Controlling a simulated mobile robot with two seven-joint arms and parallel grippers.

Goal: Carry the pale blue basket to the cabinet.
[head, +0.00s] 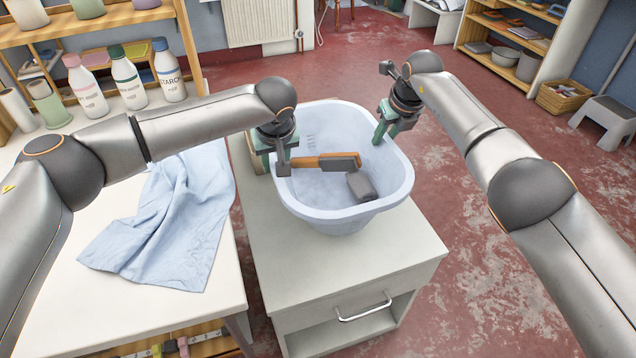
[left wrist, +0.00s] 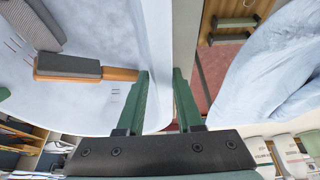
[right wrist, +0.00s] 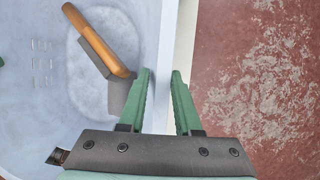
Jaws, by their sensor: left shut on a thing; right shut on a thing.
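The pale blue basket (head: 340,213) is over the top of a white cabinet (head: 290,262) with a drawer and metal handle; I cannot tell for sure whether its base touches. It looks upright. My left gripper (head: 281,165) is shut on the basket's left rim, and my right gripper (head: 381,134) is shut on its far right rim. The basket wall runs between the fingers in the left wrist view (left wrist: 160,95) and the right wrist view (right wrist: 166,90). Inside lie a wooden-handled tool (head: 325,161) and a dark grey block (head: 361,187).
A white table (head: 60,300) with a crumpled light blue cloth (head: 170,215) adjoins the cabinet on the left. Bottles (head: 126,80) stand at its back. A grey step stool (head: 606,118) and wicker basket (head: 563,97) are at the far right. Red floor is clear on the right.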

